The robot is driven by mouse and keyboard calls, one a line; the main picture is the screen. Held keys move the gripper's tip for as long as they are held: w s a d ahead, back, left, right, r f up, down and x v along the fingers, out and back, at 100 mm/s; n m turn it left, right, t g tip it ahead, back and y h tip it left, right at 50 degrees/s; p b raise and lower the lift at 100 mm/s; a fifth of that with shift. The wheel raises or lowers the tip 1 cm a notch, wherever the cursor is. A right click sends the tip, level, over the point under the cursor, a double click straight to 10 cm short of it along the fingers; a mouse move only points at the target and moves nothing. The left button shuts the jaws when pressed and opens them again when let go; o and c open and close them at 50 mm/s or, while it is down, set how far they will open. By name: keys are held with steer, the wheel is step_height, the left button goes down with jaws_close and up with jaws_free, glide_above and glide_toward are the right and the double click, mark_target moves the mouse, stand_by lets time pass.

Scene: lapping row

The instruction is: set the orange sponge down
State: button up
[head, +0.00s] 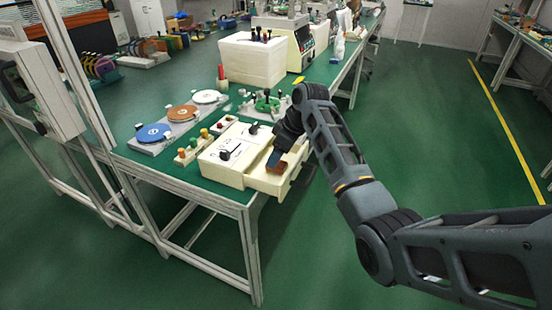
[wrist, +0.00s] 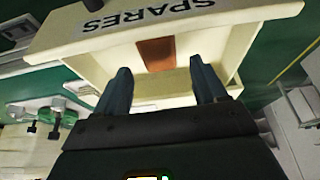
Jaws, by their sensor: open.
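The orange sponge (wrist: 156,53) lies in the open drawer (wrist: 247,25), close to the inner side of its front wall, which carries the label SPARES. In the head view the sponge (head: 281,168) shows as a small brown-orange patch just under the fingers. My gripper (wrist: 160,70) is open, with its two blue-grey fingers reaching into the drawer. In the wrist view there is a gap between the sponge and each finger. In the head view my gripper (head: 275,158) points down over the drawer and hides part of it.
The drawer's cream cabinet (head: 222,160) stands at the front edge of the green bench (head: 140,122). Left of it are a block with coloured knobs (head: 192,151) and a blue disc (head: 154,132). A large cream box (head: 250,60) stands behind. The floor right of the bench is clear.

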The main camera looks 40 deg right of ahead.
steer(key=v, duration=0.9)
steer(key=shift+w, duration=0.1)
stand_by(0.8)
